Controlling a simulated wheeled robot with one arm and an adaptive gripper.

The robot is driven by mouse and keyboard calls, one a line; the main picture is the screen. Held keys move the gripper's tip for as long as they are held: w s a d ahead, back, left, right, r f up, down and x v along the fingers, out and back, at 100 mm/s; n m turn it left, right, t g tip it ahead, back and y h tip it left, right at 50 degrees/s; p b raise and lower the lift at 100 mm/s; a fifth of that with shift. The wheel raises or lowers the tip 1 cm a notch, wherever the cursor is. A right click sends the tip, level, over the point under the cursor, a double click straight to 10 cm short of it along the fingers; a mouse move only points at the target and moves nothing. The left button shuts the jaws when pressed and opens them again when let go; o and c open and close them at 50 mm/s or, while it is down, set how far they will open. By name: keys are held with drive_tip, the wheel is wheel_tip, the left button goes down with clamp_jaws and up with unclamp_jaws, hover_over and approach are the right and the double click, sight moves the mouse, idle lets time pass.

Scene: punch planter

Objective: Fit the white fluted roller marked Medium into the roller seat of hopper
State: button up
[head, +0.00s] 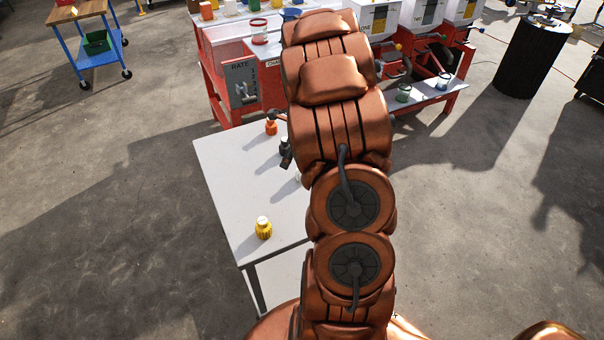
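A small pale shape (297,178) shows at the left edge of my copper arm, over the white table; it may be the white roller, but most of it is hidden and no marking can be read. My gripper cannot be made out, as my arm covers the middle of the view. The red machine (214,88) with a RATE panel (243,86) stands behind the table. White hopper boxes (380,18) stand on the red frame at the upper right. I cannot make out the roller seat.
The white table (228,170) carries a yellow fluted roller (263,230), an orange one (271,128) and a dark object (286,150) beside my arm. A blue cart (88,50) stands far left and a black drum (532,58) right. The floor between is clear.

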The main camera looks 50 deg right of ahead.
drive_tip(key=d+f+m, duration=0.1)
drive_tip(key=d, duration=0.1)
drive_tip(key=d+f+m, duration=0.1)
drive_tip(key=d, duration=0.1)
drive_tip(key=d+f+m, duration=0.1)
drive_tip(key=d, duration=0.1)
drive_tip(key=shift+s+d+f+m+h, duration=0.1)
drive_tip(key=shift+s+f+m+h, duration=0.2)
drive_tip(key=shift+s+f, duration=0.1)
drive_tip(key=shift+d+f+m+t, duration=0.3)
drive_tip(key=shift+d+f, duration=0.05)
drive_tip(key=shift+f, duration=0.05)
drive_tip(key=shift+x, duration=1.25)
drive_tip(key=f, duration=0.3)
drive_tip(key=shift+w+a+f+p, duration=0.25)
drive_tip(key=shift+w+a+p, duration=0.05)
drive_tip(key=shift+a, duration=0.05)
drive_tip(key=shift+w+f, duration=0.25)
drive_tip(key=shift+f, duration=0.45)
drive_tip(key=c, duration=1.3)
